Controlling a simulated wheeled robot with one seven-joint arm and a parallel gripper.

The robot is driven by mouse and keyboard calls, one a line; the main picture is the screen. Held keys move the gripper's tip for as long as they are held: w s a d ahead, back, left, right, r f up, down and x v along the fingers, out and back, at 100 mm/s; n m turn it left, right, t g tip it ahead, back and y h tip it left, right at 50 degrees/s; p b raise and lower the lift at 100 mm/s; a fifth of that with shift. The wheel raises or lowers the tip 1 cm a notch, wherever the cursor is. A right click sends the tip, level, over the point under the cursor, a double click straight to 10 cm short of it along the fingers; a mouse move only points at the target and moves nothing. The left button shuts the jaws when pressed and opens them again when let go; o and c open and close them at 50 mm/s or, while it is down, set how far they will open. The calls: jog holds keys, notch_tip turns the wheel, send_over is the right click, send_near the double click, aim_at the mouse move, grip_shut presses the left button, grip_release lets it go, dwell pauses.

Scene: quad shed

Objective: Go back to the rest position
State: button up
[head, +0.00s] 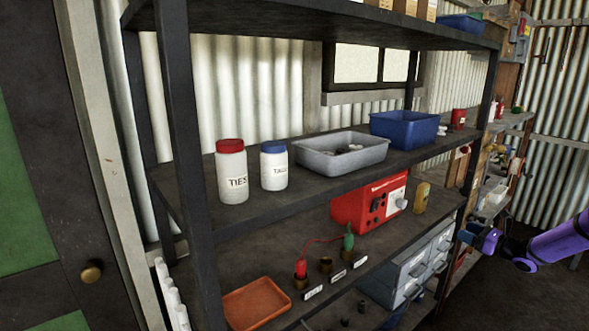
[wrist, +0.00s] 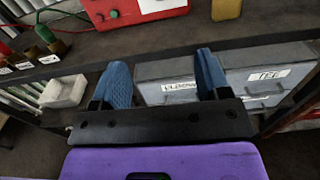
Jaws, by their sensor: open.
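My gripper (wrist: 163,84) is open and empty in the wrist view, its two blue fingertips apart in front of the dark shelf edge and the grey labelled drawers (wrist: 262,75). In the head view my purple arm reaches in from the right edge, and my gripper (head: 478,237) is beside the right end of the shelf unit, near the drawers. Its fingertips are small and partly unclear there.
The dark metal shelf unit (head: 182,130) holds two white jars, a grey tray (head: 342,155), a blue bin (head: 404,128), a red box (head: 368,204), an orange tray (head: 257,303) and red and green plugs in brass holders. A door (head: 40,190) is at left. Floor shows at lower right.

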jog(key=s+a+r+n+g+h, duration=0.1)
jog(key=s+a+r+n+g, duration=0.6)
jog(key=a+r, duration=0.5)
jog(key=s+a+r+n+g+h, duration=0.1)
jog(key=s+a+r+n+g, duration=0.3)
jog(key=s+a+r+n, duration=0.65)
jog(key=s+a+r+n+h, duration=0.3)
jog(key=s+a+r, duration=0.15)
jog(key=s, duration=0.35)
jog(key=s+a+r+n+h, duration=0.2)
jog(key=s+a+r+n, duration=0.15)
jog(key=s+r, duration=0.35)
jog(key=s+d+n+t+h, duration=0.1)
jog(key=s+n+h, duration=0.3)
jog(key=s, duration=1.3)
jog(key=shift+s+d+f+n+t, duration=0.2)
jog(key=shift+d+f+n+t, duration=0.1)
jog(key=shift+d+f+t, duration=0.15)
